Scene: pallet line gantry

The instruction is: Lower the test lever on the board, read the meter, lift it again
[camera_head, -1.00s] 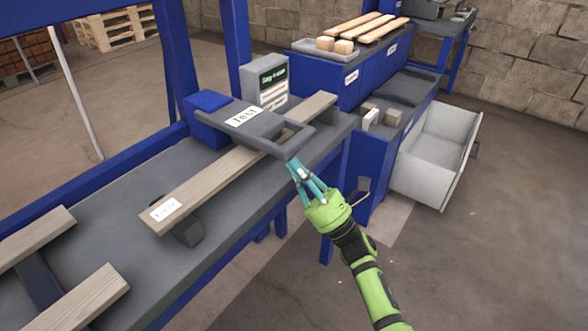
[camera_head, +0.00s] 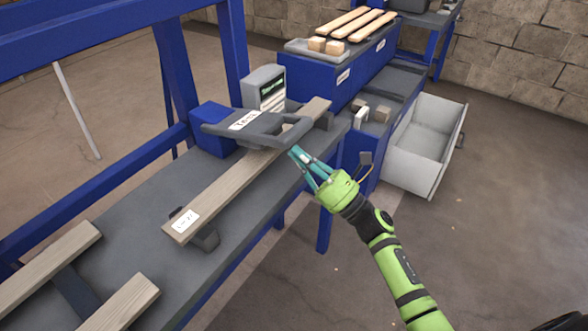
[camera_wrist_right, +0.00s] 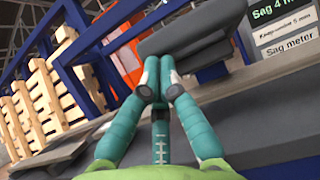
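The grey test lever (camera_head: 272,135) with a white label reaches from a blue housing (camera_head: 212,132) across the wooden board (camera_head: 225,192). Its looped handle stands roughly level with the housing's top. The sag meter (camera_head: 265,88) stands behind it. In the right wrist view the meter's screen (camera_wrist_right: 283,20) reads "Sag 4 m…", cut off at the edge, above "Keep under 5 mm". My right gripper (camera_head: 296,153) has its teal fingertips drawn together just below the handle's near end. Nothing shows between the tips; contact with the lever is unclear. My left gripper is out of view.
The grey bench (camera_head: 130,240) carries more boards (camera_head: 45,268) at front left. Blue posts (camera_head: 178,75) rise behind it. A blue cabinet (camera_head: 318,72) with slats and blocks stands beyond, with an open grey drawer (camera_head: 420,150) at right.

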